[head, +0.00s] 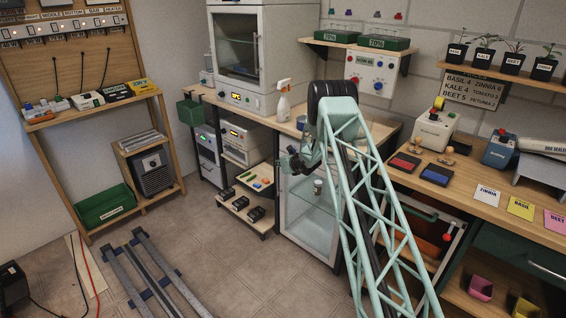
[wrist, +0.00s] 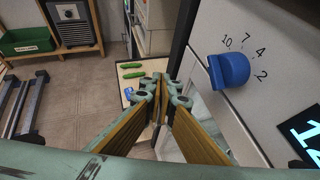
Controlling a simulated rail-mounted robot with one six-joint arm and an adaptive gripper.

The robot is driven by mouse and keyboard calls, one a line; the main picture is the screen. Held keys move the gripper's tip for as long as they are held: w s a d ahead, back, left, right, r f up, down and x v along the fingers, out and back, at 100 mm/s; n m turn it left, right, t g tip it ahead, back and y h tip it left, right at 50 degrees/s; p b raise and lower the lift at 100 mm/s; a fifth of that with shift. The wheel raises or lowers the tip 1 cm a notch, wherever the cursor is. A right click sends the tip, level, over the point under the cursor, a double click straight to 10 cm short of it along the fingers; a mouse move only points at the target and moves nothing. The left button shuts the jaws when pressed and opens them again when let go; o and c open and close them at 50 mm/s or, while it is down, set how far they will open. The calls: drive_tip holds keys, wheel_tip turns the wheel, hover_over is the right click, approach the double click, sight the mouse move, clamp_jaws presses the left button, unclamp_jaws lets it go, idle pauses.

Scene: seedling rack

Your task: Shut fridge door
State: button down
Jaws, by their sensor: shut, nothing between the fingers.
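The small fridge (head: 304,228) stands under the counter, with a pale frame and a see-through glass front. A small cup (head: 318,186) shows behind the glass. I cannot tell whether its door is ajar or fully shut. My gripper (head: 291,163) is at the fridge's upper left front, and my arm hides the fridge's right side. In the wrist view my gripper (wrist: 164,92) is shut and empty, its fingers close together. A pale panel with a blue dial (wrist: 230,70) and numbers is close on the right. Contact with the fridge cannot be made out.
Left of the fridge, a low shelf (head: 240,212) holds dark trays and small green and orange items. A spray bottle (head: 284,100) stands on the counter above. Metal rails (head: 150,275) lie on the floor at left. The tiled floor (head: 225,265) before the fridge is clear.

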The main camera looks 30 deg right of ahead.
drive_tip(key=s+a+r+p, duration=0.2)
drive_tip(key=s+a+r, duration=0.1)
drive_tip(key=a+r, duration=0.2)
drive_tip(key=a, duration=0.2)
drive_tip(key=shift+a, duration=0.35)
idle(0.4)
